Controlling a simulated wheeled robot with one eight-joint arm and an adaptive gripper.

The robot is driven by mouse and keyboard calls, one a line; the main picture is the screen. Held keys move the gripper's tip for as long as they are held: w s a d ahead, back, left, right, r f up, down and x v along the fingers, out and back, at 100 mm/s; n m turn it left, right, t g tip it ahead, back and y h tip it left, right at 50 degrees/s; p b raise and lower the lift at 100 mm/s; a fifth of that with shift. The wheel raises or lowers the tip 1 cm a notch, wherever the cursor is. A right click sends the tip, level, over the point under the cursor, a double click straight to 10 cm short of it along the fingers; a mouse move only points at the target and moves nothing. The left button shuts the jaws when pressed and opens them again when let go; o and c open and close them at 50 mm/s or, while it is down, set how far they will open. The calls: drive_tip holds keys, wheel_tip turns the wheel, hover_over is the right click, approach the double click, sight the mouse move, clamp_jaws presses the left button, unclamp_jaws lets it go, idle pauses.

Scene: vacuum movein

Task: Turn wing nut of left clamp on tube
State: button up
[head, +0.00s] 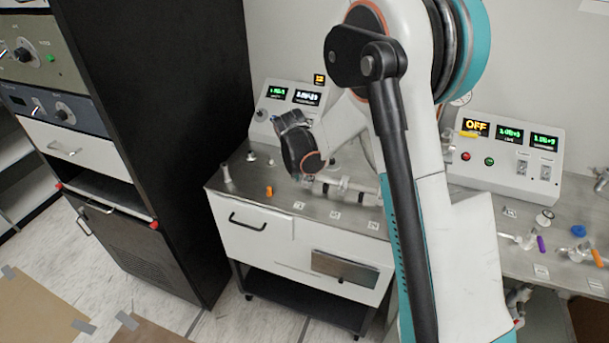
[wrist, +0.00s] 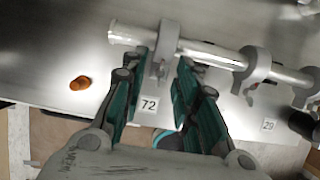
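A metal tube (wrist: 212,52) lies across the bench top in the wrist view, running from upper left to right. The left clamp (wrist: 167,38), a grey ring, sits around it near its left end. The lower part of this clamp, its wing nut (wrist: 155,70), shows between my fingers. My gripper (wrist: 163,62) is open, with one teal finger on each side of it; contact cannot be told. A second clamp (wrist: 257,65) sits further right on the tube. In the head view, the tube (head: 350,187) shows beside my gripper (head: 309,177), and the left clamp is hard to make out.
An orange cap (wrist: 80,83) lies left of my gripper, near the bench edge. Labels 72 (wrist: 149,104) and 29 (wrist: 268,124) are by the clamps. Control boxes (head: 285,105) stand at the back. A tall black cabinet (head: 150,120) stands left of the bench (head: 235,185).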

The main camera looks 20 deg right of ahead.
clamp_jaws()
drive_tip(key=shift+m, duration=0.5)
drive_tip(key=shift+w+a+m+g+h+b, duration=0.15)
drive_tip(key=shift+m+g+h+b, duration=0.3)
drive_tip(key=shift+m, duration=0.55)
drive_tip(key=m+g, duration=0.1)
drive_tip(key=m, duration=0.2)
drive_tip(key=shift+w+m+h+b, duration=0.15)
drive_tip(key=shift+m+h+b, duration=0.15)
drive_tip(key=shift+h+b, duration=0.05)
drive_tip(key=m+g, duration=0.1)
drive_tip(key=m, duration=0.2)
drive_tip(key=m+g, duration=0.1)
drive_tip(key=m, duration=0.2)
drive_tip(key=shift+w+g+b, duration=0.2)
drive_tip(key=shift+g+b, duration=0.05)
drive_tip(key=shift+b, duration=0.05)
drive_tip(key=shift+m+g, duration=0.7)
drive_tip(key=shift+m, duration=1.5)
drive_tip(key=shift+d, duration=0.2)
unclamp_jaws()
